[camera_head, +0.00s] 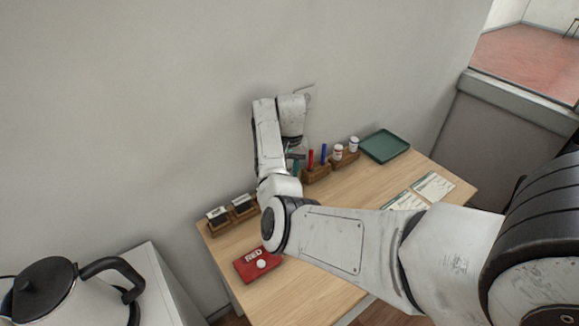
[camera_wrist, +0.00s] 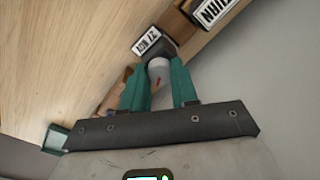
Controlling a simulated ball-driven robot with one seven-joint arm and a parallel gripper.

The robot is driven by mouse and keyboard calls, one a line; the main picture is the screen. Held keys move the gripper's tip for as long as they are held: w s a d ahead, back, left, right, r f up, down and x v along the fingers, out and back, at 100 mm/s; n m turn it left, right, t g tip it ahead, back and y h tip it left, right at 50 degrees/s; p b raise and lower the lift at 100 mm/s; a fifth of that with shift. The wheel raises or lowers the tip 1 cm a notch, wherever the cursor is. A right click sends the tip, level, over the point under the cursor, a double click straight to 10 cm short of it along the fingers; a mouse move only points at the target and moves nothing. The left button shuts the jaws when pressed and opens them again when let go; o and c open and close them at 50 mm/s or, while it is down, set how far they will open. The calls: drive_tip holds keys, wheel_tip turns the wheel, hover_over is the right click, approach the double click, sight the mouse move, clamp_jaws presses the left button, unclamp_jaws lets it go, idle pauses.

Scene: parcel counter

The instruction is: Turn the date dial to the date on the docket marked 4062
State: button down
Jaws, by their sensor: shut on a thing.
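In the wrist view the two teal fingers of my gripper (camera_wrist: 162,68) are closed on the date dial's pale round knob (camera_wrist: 159,73), which has a small red mark. A white plate (camera_wrist: 146,41) just beyond it shows a date in NOV, tilted; I cannot read the day surely. In the head view my arm mostly hides my gripper (camera_head: 294,161) and the dial. Two dockets, one at the right (camera_head: 433,186) and one beside it (camera_head: 405,201), lie on the table's right side. The nearer one is partly hidden by my arm. Their numbers and dates are too small to read.
A green tray (camera_head: 385,146) and wooden holders with red and blue sticks and white bottles (camera_head: 345,150) stand along the wall. Two labelled blocks (camera_head: 229,210) stand at the left. A red box marked RED (camera_head: 257,265) lies near the front edge. A kettle (camera_head: 60,295) is at lower left.

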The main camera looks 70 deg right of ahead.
drive_tip(key=c, duration=0.8)
unclamp_jaws()
drive_tip(key=shift+c, duration=0.2)
wheel_tip(320, 180, up, 11)
drive_tip(key=shift+f, duration=0.15)
drive_tip(key=shift+s, duration=0.1)
